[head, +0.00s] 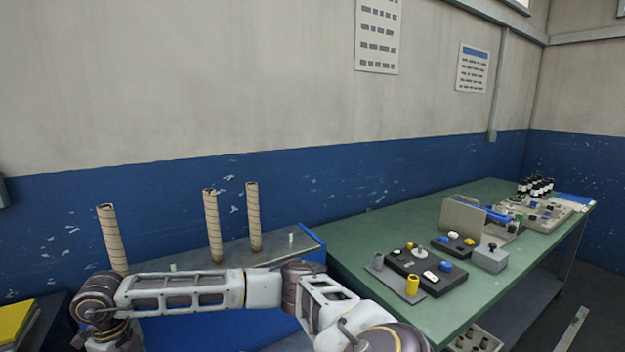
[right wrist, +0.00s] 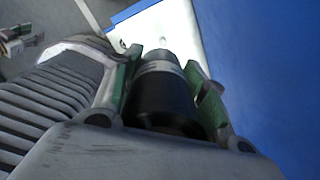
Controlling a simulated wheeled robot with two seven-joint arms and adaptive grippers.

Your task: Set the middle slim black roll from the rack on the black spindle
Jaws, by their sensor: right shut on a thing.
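In the right wrist view, my right gripper (right wrist: 165,85) is shut on a black roll (right wrist: 160,98) with a grey band and a grey upper end. The green-padded fingers are on either side of it. Beyond the roll are a pale surface (right wrist: 178,22) and a small light peg (right wrist: 163,42); I cannot tell whether the roll touches them. A small part with green pads (right wrist: 20,38) at the upper left may be my left gripper; its jaws are unclear. In the head view neither gripper shows. I cannot make out the black spindle or the rack with certainty.
Three tall tan tubes (head: 213,225) stand on a grey top (head: 270,252) beside small pale pegs (head: 291,238). My arm crosses in front. A green bench (head: 375,235) at right holds black control boxes (head: 425,272) and several dark bottles (head: 536,186).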

